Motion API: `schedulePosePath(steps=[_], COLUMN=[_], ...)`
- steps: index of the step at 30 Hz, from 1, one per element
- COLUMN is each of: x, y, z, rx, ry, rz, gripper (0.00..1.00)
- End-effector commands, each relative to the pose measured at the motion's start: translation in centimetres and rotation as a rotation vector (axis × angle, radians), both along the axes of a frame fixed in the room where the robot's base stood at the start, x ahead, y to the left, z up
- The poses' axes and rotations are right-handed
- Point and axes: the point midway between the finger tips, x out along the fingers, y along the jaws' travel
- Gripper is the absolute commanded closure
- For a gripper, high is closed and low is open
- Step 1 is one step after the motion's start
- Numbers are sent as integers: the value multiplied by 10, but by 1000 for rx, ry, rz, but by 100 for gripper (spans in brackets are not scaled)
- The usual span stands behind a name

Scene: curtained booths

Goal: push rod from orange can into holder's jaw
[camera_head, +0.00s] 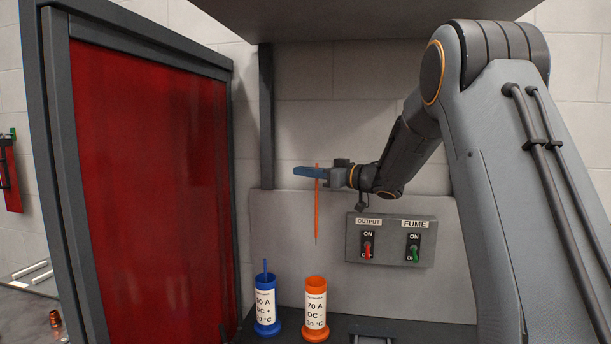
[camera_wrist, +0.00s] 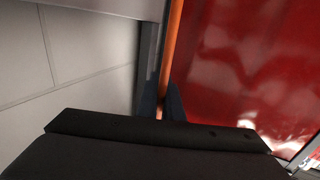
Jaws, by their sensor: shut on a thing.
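My gripper (camera_head: 322,173) is shut on an orange rod (camera_head: 316,212) near the rod's upper end. The rod hangs nearly upright, its lower tip in the air above the orange can. In the wrist view the rod (camera_wrist: 170,50) runs up from between the fingertips (camera_wrist: 162,105). The orange can (camera_head: 315,318) stands on the dark bench top, its label reading 70 A, DC -; no rod shows sticking out of it. The holder and its jaw cannot be made out in either view.
A blue can (camera_head: 266,312) with a blue rod (camera_head: 265,264) in it stands left of the orange can. A switch box (camera_head: 390,240) marked OUTPUT and FUME is on the panel behind. A red curtain (camera_head: 150,180) closes the left side. A dark post (camera_head: 266,120) stands behind.

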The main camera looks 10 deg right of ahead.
Motion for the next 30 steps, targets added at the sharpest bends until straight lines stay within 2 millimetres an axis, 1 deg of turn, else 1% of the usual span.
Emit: schedulePosePath(steps=[1,3,18,22,30], x=[-1,-1,0,0,0], y=[0,0,0,0,0], z=[9,17,68,75,75], rx=[-1,-1,-1,-1,0], ry=[-1,-1,-1,-1,0], rz=[0,0,0,0,0], gripper=[100,100,100,100,100])
